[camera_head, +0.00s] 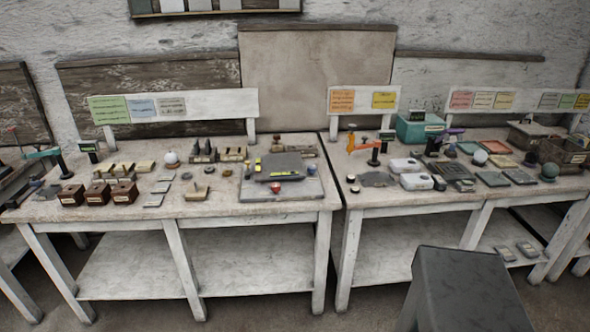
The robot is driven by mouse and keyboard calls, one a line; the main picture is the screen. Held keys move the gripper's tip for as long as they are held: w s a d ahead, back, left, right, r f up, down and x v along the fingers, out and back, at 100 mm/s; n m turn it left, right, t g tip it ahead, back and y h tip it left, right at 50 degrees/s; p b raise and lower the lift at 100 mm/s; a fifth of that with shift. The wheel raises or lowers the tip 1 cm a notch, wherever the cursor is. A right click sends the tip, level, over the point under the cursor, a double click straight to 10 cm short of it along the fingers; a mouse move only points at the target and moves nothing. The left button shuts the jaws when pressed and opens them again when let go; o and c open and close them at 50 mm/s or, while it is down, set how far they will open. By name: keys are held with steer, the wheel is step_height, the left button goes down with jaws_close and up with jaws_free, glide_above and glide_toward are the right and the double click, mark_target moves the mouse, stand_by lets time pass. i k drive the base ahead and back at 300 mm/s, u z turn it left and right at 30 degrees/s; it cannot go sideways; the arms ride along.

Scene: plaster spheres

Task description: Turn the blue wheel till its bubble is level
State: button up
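A grey slab (283,166) with small yellow marks sits on a pale board (262,192) at the right end of the left table. A small bluish knob (311,169) shows at the slab's right side; it may be the blue wheel, but it is too small to be sure. No bubble can be made out at this distance. My gripper is not in view.
The left table (110,211) also holds dark wooden boxes (98,194), a white sphere (170,158) and several small blocks. The right table (400,198) is crowded with trays, a teal bin (415,130) and an orange-topped stand (374,145). A dark grey block shape (465,290) fills the lower right foreground.

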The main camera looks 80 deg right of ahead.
mark_target(312, 168)
steer(key=u, duration=0.2)
steer(key=k, duration=1.85)
steer(key=z, duration=1.15)
steer(key=i, duration=0.4)
steer(key=u, duration=0.3)
